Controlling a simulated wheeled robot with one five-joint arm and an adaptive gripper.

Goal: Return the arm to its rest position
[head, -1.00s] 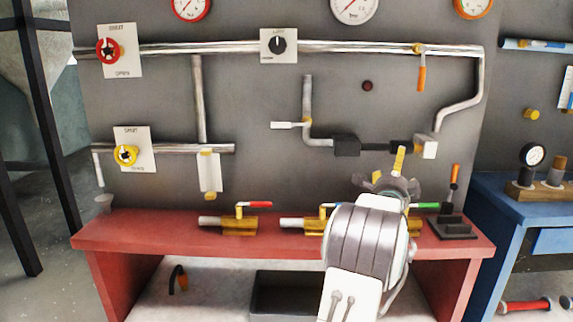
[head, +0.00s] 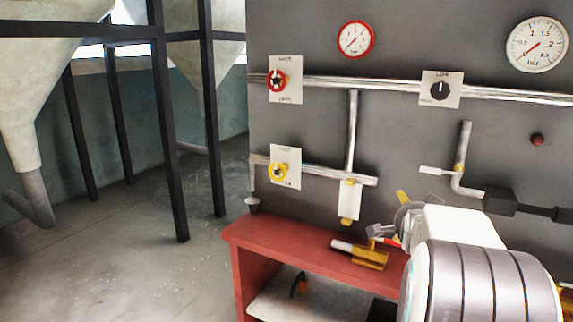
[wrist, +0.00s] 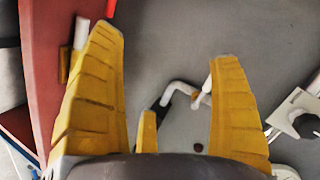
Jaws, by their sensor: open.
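The grey panel carries a red knob (head: 277,80), a yellow knob (head: 278,171), a black selector (head: 439,91), pipes and gauges. A white-handled pipe (head: 436,170) sits near the arm. Dark posts (head: 170,130) stand left, with open floor (head: 130,265) before them.

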